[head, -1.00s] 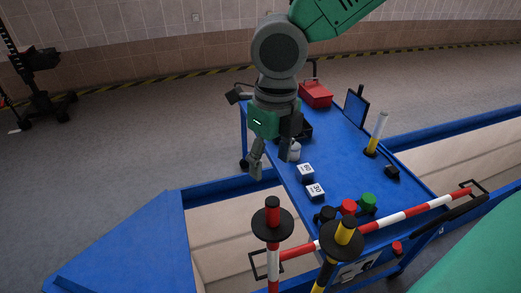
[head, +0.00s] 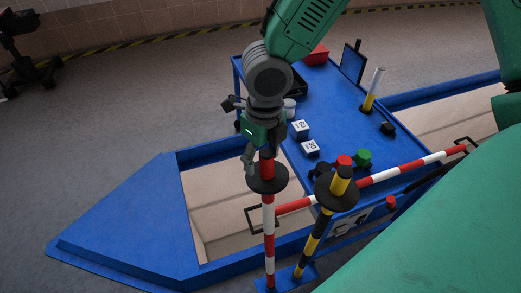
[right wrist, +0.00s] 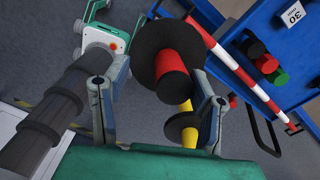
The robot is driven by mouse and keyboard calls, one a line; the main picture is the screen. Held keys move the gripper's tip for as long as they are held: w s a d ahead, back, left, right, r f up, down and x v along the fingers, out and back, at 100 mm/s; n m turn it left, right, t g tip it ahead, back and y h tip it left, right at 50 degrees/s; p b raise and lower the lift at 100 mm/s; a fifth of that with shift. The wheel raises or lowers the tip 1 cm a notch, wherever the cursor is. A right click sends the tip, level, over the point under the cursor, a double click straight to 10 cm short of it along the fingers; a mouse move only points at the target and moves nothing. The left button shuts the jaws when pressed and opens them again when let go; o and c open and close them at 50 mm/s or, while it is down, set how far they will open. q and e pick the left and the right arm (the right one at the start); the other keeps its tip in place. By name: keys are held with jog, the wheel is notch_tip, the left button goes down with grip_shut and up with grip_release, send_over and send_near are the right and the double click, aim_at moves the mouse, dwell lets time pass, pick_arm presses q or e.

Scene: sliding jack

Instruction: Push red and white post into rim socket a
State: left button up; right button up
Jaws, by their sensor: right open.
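The red and white post (head: 269,213) stands upright at the lower middle of the head view, with a black disc below its red top. My right gripper (head: 259,153) is at that red top, above the disc. In the right wrist view the red top and its disc (right wrist: 155,50) lie between the spread, open fingers of the gripper (right wrist: 166,86). I cannot tell whether a finger touches the post. The post's lower end is near a blue base plate (head: 303,276). I cannot make out rim socket a.
A yellow and black post (head: 312,241) with its own disc stands close on the right. A horizontal red and white bar (head: 400,170) runs behind the posts. The blue table (head: 335,125) behind carries white blocks, coloured knobs and a red box (head: 316,55).

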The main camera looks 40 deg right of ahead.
jog(key=shift+d, duration=0.45)
grip_shut()
pick_arm(q)
jog(key=shift+d+r, duration=0.15)
jog(key=shift+d, duration=0.25)
jog(key=shift+a, duration=0.2)
pick_arm(e)
jog(key=shift+a, duration=0.3)
pick_arm(q)
jog(key=shift+a+r, duration=0.1)
pick_arm(e)
jog(key=shift+r, duration=0.15)
pick_arm(q)
jog(key=shift+d+r+p, duration=0.25)
jog(key=shift+r+p, duration=0.1)
jog(key=shift+p, duration=0.15)
pick_arm(e)
jog(key=shift+d+r, duration=0.15)
jog(key=shift+d, duration=0.05)
pick_arm(q)
jog(key=shift+a+r+p, duration=0.15)
jog(key=shift+r+p, duration=0.15)
pick_arm(e)
jog(key=shift+a+r, duration=0.15)
jog(key=shift+r, duration=0.1)
pick_arm(q)
jog(key=shift+r, duration=0.15)
jog(key=shift+r, duration=0.1)
pick_arm(e)
jog(key=shift+r, duration=0.15)
